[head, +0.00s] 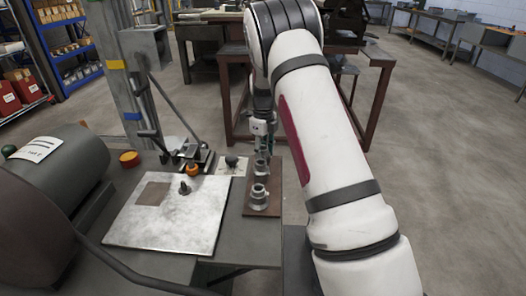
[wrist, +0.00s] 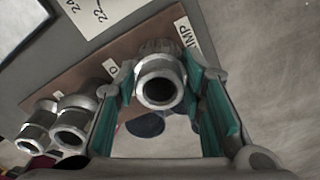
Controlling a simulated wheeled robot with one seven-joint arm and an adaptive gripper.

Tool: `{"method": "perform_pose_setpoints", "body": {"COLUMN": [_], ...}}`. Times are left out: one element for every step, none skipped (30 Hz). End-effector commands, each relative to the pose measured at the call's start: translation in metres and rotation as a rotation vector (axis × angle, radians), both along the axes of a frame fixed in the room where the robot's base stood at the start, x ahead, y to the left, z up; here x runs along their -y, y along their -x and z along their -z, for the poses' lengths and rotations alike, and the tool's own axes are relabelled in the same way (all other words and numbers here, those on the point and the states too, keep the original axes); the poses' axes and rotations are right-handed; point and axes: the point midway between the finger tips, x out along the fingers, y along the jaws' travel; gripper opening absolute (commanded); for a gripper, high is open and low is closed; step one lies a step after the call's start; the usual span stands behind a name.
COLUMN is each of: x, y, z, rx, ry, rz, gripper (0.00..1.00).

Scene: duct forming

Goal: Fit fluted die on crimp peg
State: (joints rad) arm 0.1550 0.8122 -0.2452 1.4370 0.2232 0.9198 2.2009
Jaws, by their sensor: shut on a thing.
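My gripper (wrist: 162,100) is shut on a grey metal die (wrist: 175,68), with one green finger pad on each side. The die has a round open bore facing the wrist camera and a ribbed part behind it. It is at the end of a brown board (wrist: 75,80), beside a white label of which "IMP" (wrist: 187,30) shows. No peg shows under the die, and I cannot tell whether it is on one. In the head view my gripper (head: 264,140) points down over the far end of the board (head: 272,205).
Two other metal dies (wrist: 35,125) (wrist: 70,120) stand on the board. A pale metal plate (head: 150,225) with a small dark upright piece (head: 184,188) lies to the left. A lever tool with an orange knob (head: 192,170) stands behind it. Open floor lies to the right.

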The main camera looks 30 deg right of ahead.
Motion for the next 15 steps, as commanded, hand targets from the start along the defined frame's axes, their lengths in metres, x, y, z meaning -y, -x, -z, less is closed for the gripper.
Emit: {"method": "perform_pose_setpoints", "body": {"x": [0.0002,0.0002,0.0002,0.0002,0.0002,0.0002,0.0003,0.0002,0.0002,0.0003,0.0001,0.0001,0.0001,0.0001,0.0000], "y": [-0.0005,-0.0005,-0.0005,-0.0005,-0.0005,-0.0005,-0.0006,-0.0005,-0.0005,-0.0006,-0.0006,-0.0006,-0.0007,-0.0007,-0.0008], "z": [-0.0010,-0.0010,-0.0010,-0.0010,-0.0010,-0.0010,-0.0010,-0.0009,-0.0007,-0.0004,-0.0001,0.0005,0.0009,0.0015,0.0022], "rx": [0.001,0.001,0.001,0.001,0.001,0.001,0.001,0.001,0.002,0.001,0.002,0.001,0.002,0.002,0.002], "ry": [0.000,0.000,0.000,0.000,0.000,0.000,0.000,0.000,0.000,0.000,0.000,0.000,0.000,0.000,0.000], "rz": [0.000,0.000,0.000,0.000,0.000,0.000,0.000,0.000,0.000,0.000,0.000,0.000,0.000,0.000,0.000], "gripper": [0.00,0.00,0.00,0.00,0.00,0.00,0.00,0.00,0.00,0.00,0.00,0.00,0.00,0.00,0.00]}}
